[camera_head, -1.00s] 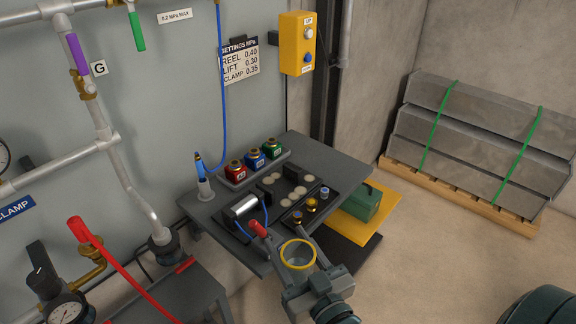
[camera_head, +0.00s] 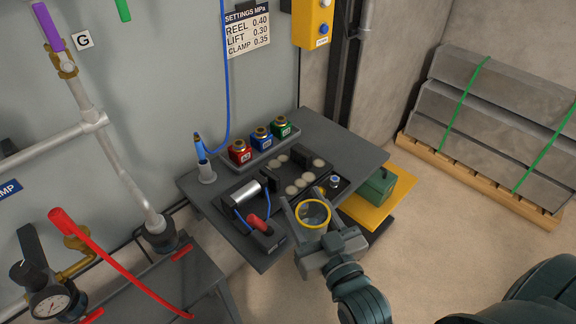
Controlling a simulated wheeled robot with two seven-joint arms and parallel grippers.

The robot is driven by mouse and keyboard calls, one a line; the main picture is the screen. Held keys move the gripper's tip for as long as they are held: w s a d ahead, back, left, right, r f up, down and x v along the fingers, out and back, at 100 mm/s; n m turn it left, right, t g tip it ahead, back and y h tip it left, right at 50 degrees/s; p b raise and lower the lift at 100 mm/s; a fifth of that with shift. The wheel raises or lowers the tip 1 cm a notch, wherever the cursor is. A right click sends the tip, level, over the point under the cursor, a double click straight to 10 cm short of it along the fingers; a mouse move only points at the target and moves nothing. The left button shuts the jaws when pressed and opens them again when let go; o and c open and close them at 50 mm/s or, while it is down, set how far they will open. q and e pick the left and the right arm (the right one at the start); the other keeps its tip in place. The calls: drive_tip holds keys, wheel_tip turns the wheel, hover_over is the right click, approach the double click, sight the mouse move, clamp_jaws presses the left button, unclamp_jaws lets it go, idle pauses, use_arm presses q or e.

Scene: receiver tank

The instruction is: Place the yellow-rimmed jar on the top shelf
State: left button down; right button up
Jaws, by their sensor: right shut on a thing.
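The yellow-rimmed jar (camera_head: 326,222) is a clear, open-topped vessel, seen from above. My right gripper (camera_head: 308,210) is shut on it, one finger on each side, with the rim facing up. In the view it overlaps the front edge of the dark table; its height above it is hard to judge. A yellow shelf board (camera_head: 354,211) shows to the right of the table, with a dark board (camera_head: 374,240) lower down. I cannot tell which is the top shelf the task names. My left gripper is not in view.
A green box (camera_head: 375,187) sits on the yellow board. Open floor lies to the right.

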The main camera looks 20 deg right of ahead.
drive_tip(key=shift+d, duration=0.1)
drive_tip(key=shift+w+d, duration=0.15)
drive_tip(key=shift+d, duration=0.15)
drive_tip(key=w+d+r+m+h, duration=0.1)
drive_tip(key=w+d+r, duration=0.15)
drive_tip(key=d, duration=0.55)
drive_tip(key=w+d+r+h, duration=0.1)
drive_tip(key=w+d+r, duration=0.15)
drive_tip(key=d, duration=0.55)
drive_tip(key=w+d+r+m+h, duration=0.1)
drive_tip(key=w+d+r, duration=0.15)
drive_tip(key=d, duration=0.45)
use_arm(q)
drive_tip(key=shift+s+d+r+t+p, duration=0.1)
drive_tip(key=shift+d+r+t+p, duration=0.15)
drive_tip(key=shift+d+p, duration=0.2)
use_arm(e)
drive_tip(key=w+a+f, duration=0.2)
drive_tip(key=w+f, duration=0.4)
drive_tip(key=w, duration=0.4)
drive_tip(key=shift+w+a+f, duration=0.25)
drive_tip(key=shift+a+f, duration=0.1)
